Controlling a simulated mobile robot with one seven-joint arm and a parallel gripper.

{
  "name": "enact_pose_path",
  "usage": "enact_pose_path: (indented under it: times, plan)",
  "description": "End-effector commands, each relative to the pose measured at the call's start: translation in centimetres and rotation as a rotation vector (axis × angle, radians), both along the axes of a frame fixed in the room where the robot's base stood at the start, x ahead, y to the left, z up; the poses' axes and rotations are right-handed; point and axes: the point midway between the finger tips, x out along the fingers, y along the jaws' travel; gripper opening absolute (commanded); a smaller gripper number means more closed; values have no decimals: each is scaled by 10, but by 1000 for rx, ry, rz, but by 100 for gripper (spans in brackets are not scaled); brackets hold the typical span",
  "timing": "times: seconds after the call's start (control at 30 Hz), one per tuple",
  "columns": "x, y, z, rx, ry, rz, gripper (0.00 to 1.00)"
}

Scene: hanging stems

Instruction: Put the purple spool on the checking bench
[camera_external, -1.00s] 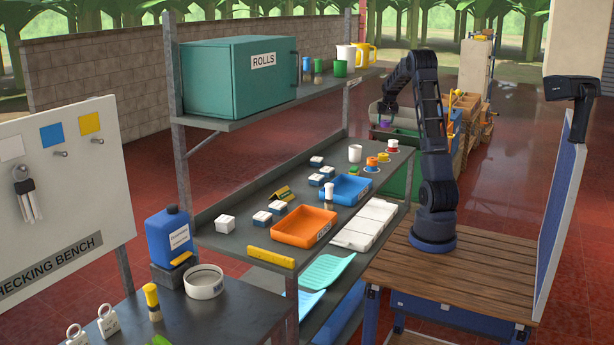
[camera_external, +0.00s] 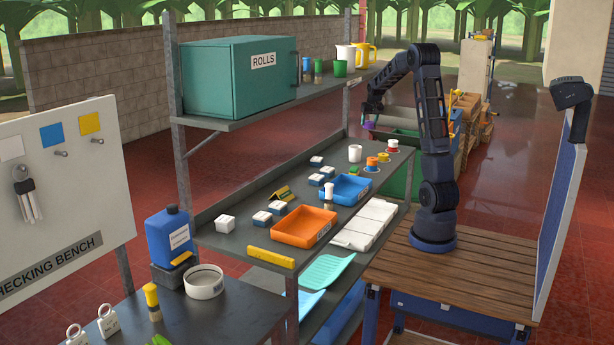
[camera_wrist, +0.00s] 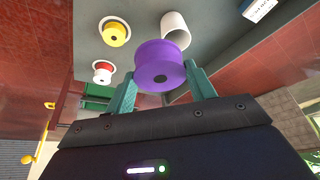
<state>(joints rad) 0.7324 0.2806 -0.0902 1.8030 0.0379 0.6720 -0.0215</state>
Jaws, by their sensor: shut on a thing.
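The purple spool (camera_wrist: 160,64) is held between the two teal fingers of my gripper (camera_wrist: 162,92) in the wrist view. In the external view the purple spool (camera_external: 368,125) shows small under my gripper (camera_external: 369,112), in the air beyond the far end of the middle shelf. The checking bench (camera_external: 220,325) is the dark table at the lower left, under a white board (camera_external: 60,190) lettered "CHECKING BENCH". It stands far from my gripper, past the shelf unit.
The shelf (camera_external: 240,240) carries an orange tray (camera_external: 285,240), a blue tray, a white cup (camera_external: 355,153) and several spools and blocks. The teal ROLLS box (camera_external: 235,80) sits on the upper shelf. On the bench are a blue jug (camera_external: 170,245), a white ring (camera_external: 204,283) and a yellow-topped tool.

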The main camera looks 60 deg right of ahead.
Motion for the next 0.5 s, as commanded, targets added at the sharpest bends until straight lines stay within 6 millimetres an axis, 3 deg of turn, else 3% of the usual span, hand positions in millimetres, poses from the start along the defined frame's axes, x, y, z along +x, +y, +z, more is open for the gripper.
enact_pose_path:
  times: [0.03,0.1,0.5]
  plan:
    - [9,24,-3,1,2,29,31]
    - [19,52,-9,2,4,55,31]
    - [69,184,-40,2,15,151,31]
